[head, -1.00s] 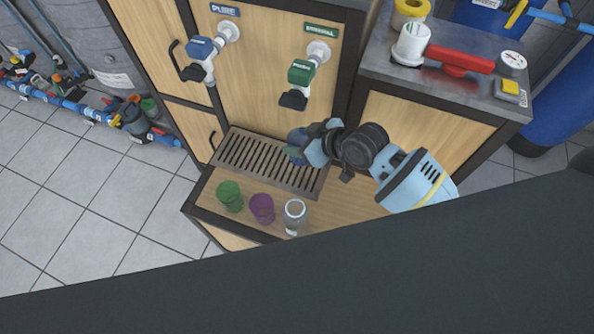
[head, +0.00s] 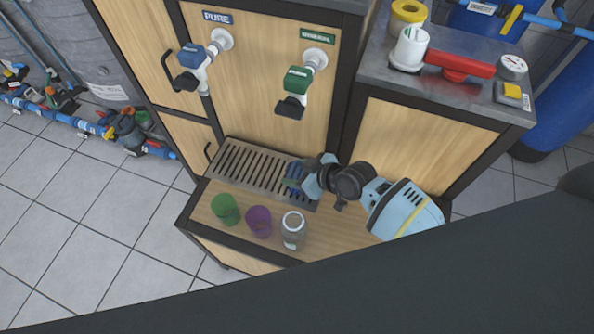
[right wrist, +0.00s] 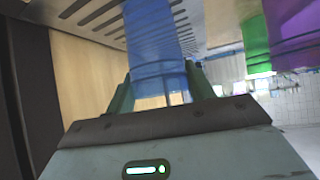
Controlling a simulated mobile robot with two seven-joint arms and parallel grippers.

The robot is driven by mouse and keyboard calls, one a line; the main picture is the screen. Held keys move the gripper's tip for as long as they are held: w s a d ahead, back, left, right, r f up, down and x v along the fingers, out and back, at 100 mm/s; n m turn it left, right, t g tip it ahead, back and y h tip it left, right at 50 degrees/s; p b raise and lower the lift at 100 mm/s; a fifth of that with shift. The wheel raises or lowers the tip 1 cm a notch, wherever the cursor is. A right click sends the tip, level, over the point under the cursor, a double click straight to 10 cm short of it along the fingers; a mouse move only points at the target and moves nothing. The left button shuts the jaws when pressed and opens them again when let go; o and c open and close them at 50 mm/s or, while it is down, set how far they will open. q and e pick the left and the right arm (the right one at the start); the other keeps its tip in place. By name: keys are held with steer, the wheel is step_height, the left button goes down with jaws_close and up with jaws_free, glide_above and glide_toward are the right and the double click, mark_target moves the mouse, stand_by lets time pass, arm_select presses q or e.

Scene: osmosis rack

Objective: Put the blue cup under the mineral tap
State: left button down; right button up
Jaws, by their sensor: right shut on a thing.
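My right gripper (head: 306,178) is shut on the blue cup (head: 292,174), at the right end of the slatted drip tray (head: 228,157). In the right wrist view the translucent blue cup (right wrist: 157,45) stands between the green fingers (right wrist: 160,88), with tray slots close to it. I cannot tell whether its base touches the tray. The mineral tap (head: 297,78), with a green body and dark lever, sticks out of the panel above the tray's right part, under a green MINERAL label. The gripper partly hides the cup. My left gripper is not in view.
A green cup (head: 225,209), a purple cup (head: 259,221) and a clear jar (head: 293,230) stand on the wooden ledge in front of the tray. The blue pure tap (head: 194,57) is on the left. A metal counter (head: 445,91) with fittings is at the right.

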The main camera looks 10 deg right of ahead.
steer(key=shift+r, duration=0.1)
steer(key=shift+f, duration=0.25)
steer(key=o, duration=0.9)
steer(key=shift+o, duration=0.2)
steer(key=shift+r, duration=0.15)
steer(key=shift+r, duration=0.2)
steer(key=p+v, duration=0.2)
steer(key=v, duration=0.9)
steer(key=shift+s+d+r, duration=0.2)
steer(key=shift+s+d, duration=0.05)
